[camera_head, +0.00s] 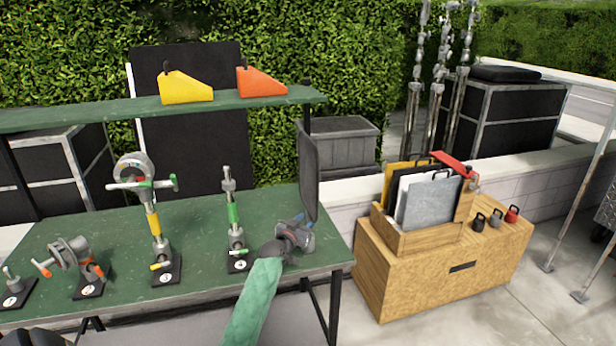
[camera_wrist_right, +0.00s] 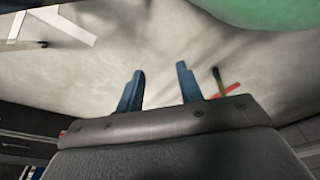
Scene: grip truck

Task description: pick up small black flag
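A dark, narrow upright panel (camera_head: 309,165), seen nearly edge-on, looks like the small black flag. It stands at the right end of the green table, in front of the shelf post.
The green table (camera_head: 125,228) carries several clamps and stands. A wooden box (camera_head: 437,280) on the right holds yellow, white and grey panels. Yellow (camera_head: 185,90) and orange (camera_head: 260,84) wedges sit on the green shelf (camera_head: 120,112). Pale floor lies right of the wooden box.

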